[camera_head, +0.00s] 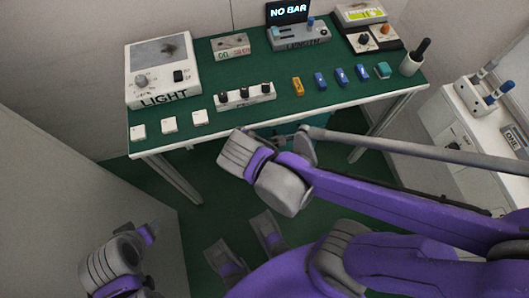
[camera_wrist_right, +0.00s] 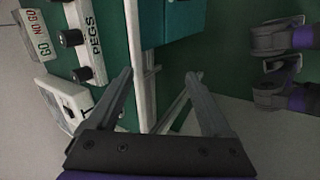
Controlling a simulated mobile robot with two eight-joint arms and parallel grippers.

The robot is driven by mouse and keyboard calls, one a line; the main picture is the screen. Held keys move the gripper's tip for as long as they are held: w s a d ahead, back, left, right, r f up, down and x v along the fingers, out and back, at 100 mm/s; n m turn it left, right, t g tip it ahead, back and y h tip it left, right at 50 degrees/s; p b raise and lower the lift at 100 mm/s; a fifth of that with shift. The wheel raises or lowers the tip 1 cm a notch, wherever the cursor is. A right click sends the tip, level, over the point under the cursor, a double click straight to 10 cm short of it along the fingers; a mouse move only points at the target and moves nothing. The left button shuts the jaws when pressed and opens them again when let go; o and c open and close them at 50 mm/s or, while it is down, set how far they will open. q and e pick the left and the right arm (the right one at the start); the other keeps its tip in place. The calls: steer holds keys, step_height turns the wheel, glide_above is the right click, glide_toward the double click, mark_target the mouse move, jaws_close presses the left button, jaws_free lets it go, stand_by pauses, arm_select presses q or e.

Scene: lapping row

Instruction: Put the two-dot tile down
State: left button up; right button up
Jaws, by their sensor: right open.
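Three small white tiles lie apart in a row at the front left of the green-topped table (camera_head: 285,115): a left one (camera_head: 139,131), a middle one (camera_head: 169,125) and a right one (camera_head: 200,117). Their dots are too small to tell, so I cannot say which has two. My right gripper (camera_wrist_right: 165,88) is open in the right wrist view, with nothing between its fingers. It is off the table's front edge; in the head view my own wrist hides its fingers. Part of my left arm shows at the lower left, but its fingers are not visible.
A LIGHT box (camera_head: 158,70), a PEGS block (camera_head: 245,94), a GO/NO GO block (camera_head: 231,46) and a NO BAR display (camera_head: 289,12) stand on the table. An orange block (camera_head: 297,86), several blue ones and a cup (camera_head: 411,65) are at right. A teal box (camera_wrist_right: 185,18) is below.

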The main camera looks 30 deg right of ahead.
steer(key=s+d+m+y, duration=0.2)
steer(key=s+m, duration=0.4)
steer(key=m, duration=0.7)
steer(key=shift+d, duration=0.7)
